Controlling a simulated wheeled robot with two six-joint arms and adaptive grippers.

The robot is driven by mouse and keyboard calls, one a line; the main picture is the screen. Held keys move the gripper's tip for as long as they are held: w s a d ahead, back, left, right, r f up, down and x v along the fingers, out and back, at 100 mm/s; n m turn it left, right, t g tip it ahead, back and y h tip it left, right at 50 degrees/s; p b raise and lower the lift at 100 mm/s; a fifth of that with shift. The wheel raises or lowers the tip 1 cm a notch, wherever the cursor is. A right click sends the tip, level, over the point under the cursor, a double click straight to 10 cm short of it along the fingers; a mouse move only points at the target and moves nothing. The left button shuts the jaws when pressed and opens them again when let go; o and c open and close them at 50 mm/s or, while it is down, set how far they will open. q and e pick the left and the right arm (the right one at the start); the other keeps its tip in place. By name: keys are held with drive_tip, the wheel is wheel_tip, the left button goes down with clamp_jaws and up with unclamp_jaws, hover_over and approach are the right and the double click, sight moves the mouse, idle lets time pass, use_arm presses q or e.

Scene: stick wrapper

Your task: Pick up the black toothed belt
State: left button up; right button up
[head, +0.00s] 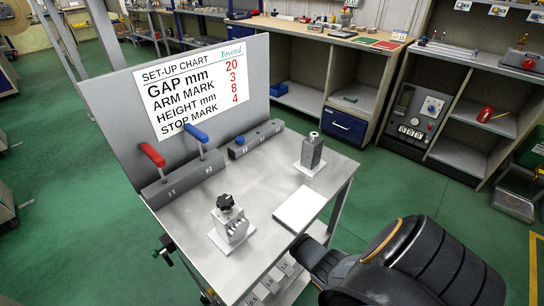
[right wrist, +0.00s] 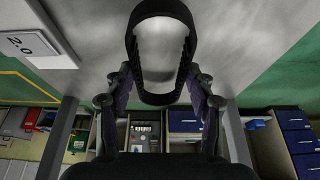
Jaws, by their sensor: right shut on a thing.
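The black toothed belt (right wrist: 185,45) is a closed loop with teeth on its inner side, in the right wrist view. Its near end lies between the fingers of my right gripper (right wrist: 160,88), which is shut on it. The loop extends away from the fingers against the grey table top; I cannot tell whether it touches the table. In the head view my right arm comes in at the bottom right, over the table's near right corner, and its fingers and the belt are hidden or too dark to make out. My left gripper is not in view.
The metal table (head: 262,182) bears a clamp block with a black knob (head: 230,222), a grey post (head: 311,152), a white plate (head: 300,209), and red (head: 152,154) and blue (head: 196,132) levers before a chart panel (head: 205,85). The table's middle is clear. Shelves stand behind.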

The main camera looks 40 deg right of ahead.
wheel_tip(320, 180, up, 3)
drive_tip(key=shift+f+p, duration=0.1)
drive_tip(key=shift+p, duration=0.3)
drive_tip(key=s+p, duration=0.1)
drive_tip(key=s, duration=0.4)
drive_tip(key=s+d+p, duration=0.1)
drive_tip(key=s, duration=0.5)
drive_tip(key=s+p, duration=0.1)
drive_tip(key=s, duration=0.5)
drive_tip(key=shift+d+f, duration=0.2)
drive_tip(key=shift+d, duration=0.1)
drive_tip(key=shift+s, duration=0.45)
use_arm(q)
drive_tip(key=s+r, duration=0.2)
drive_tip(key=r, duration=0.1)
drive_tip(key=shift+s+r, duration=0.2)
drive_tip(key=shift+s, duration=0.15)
use_arm(e)
drive_tip(key=shift+s+a, duration=0.1)
